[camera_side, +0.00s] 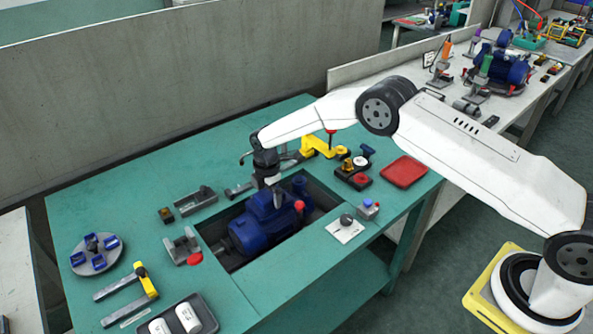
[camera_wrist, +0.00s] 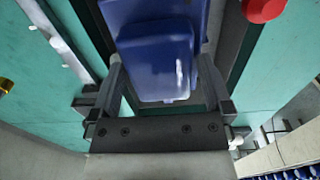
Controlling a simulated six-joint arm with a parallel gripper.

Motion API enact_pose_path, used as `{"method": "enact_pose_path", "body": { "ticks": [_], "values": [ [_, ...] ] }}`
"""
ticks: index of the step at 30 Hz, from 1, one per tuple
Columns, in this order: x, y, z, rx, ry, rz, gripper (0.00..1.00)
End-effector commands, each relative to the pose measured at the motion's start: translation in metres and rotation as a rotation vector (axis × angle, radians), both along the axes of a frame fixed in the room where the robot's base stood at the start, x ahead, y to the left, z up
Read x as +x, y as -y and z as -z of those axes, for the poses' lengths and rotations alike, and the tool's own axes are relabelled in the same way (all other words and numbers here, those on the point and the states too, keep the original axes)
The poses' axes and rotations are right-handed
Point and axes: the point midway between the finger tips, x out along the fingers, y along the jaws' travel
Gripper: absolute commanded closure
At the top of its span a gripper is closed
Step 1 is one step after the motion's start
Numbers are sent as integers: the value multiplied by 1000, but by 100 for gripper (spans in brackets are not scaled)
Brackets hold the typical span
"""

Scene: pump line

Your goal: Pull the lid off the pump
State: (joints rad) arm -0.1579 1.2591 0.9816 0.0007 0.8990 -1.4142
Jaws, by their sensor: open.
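The blue pump (camera_side: 250,232) sits in a recess in the green bench in the side view. My gripper (camera_side: 277,194) points down at the pump's upper part, near its middle. In the wrist view a blue box-shaped part, apparently the lid (camera_wrist: 155,62), lies between the two dark fingers of my gripper (camera_wrist: 160,72). The fingers are open, one on each side of this part. I cannot tell whether they touch it. The seam between lid and pump is hidden.
A red knob (camera_side: 299,206) stands beside the pump. A yellow clamp (camera_side: 322,147), a red tray (camera_side: 404,171) and a round grey fixture (camera_side: 96,254) lie on the bench. Bare green bench shows at the back left.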

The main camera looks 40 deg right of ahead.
Motion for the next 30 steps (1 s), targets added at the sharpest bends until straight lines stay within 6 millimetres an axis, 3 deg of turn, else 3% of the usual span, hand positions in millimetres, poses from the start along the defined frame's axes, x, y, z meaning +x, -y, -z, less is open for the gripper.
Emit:
{"method": "enact_pose_path", "body": {
  "ticks": [4, 11, 23, 24, 29, 30],
  "values": [
    [0, 0, 0, 0, 0, 0, 0],
    [0, 0, 0, 0, 0, 0, 73],
    [0, 0, -1, 0, 0, 0, 73],
    [0, 0, -1, 0, 0, 0, 25],
    [0, 0, -1, 0, 0, 0, 76],
    [0, 0, -1, 0, 0, 0, 79]
  ]
}}
